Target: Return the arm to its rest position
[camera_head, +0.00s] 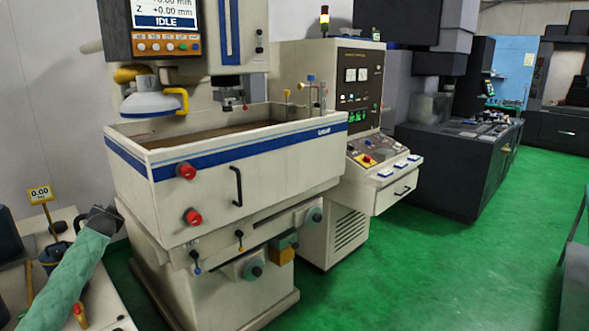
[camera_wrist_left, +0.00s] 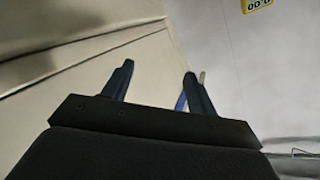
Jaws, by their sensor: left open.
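My left arm, in a pale green sleeve, comes in at the lower left of the head view. Its dark gripper (camera_head: 104,216) is above the right part of the side table, in front of the machine's left side. In the left wrist view the two fingers of this gripper (camera_wrist_left: 159,70) stand apart with nothing between them. A cream machine surface and a pale wall lie beyond the fingers. My right gripper is not in view.
The spark erosion machine (camera_head: 220,180) with its cream tank stands close by. A side table (camera_head: 105,302) holds a yellow display (camera_head: 40,194) and small items. A control cabinet (camera_head: 385,165) stands right of the machine.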

